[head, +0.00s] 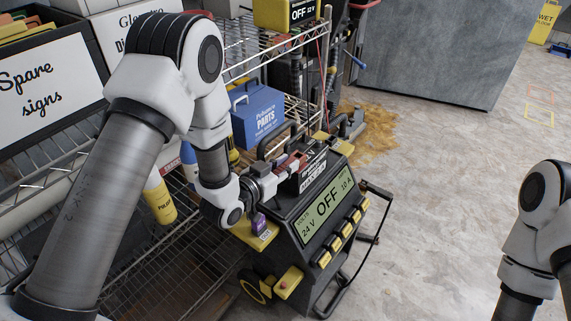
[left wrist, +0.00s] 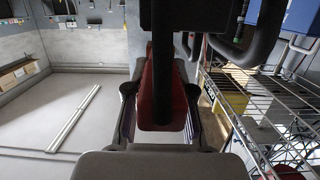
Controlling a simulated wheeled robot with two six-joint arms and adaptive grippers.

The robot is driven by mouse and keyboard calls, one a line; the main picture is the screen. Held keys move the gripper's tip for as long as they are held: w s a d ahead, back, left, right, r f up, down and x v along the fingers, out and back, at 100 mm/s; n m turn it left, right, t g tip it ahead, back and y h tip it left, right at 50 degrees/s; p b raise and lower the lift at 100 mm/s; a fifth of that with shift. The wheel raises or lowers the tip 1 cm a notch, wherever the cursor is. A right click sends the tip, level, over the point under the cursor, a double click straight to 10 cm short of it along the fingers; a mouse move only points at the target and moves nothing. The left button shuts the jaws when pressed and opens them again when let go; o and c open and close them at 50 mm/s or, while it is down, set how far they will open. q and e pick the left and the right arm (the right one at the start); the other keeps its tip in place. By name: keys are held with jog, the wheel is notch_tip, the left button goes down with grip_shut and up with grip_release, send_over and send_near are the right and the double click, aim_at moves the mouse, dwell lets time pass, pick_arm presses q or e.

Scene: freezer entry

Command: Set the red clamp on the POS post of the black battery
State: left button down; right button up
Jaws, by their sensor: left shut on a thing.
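My left gripper (head: 287,172) is shut on the red clamp (head: 291,161), low in the middle of the head view. In the left wrist view the red clamp (left wrist: 147,95) stands lengthwise between the two fingers, with a dark bar or cable running over it. The black battery (head: 313,177), a small dark box with a white label, is right beside the fingertips, on top of the cart. I cannot tell whether the clamp touches it. Its POS post is hidden or too small to make out. My right gripper is outside the view.
The black and yellow charger cart shows a green display (head: 327,207) reading OFF. A wire shelf with a blue parts box (head: 258,118) and a yellow bottle (head: 159,196) stands at the left and behind. A grey cabinet (head: 430,50) is at the back.

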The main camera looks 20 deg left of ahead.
pick_arm(q)
jog(key=shift+f+b, duration=0.5)
jog(key=shift+f, duration=0.3)
jog(key=c, duration=0.9)
grip_release()
jog(key=shift+s, duration=0.1)
jog(key=v, duration=1.1)
jog(key=shift+s+a+r, duration=0.15)
jog(key=shift+s, duration=0.2)
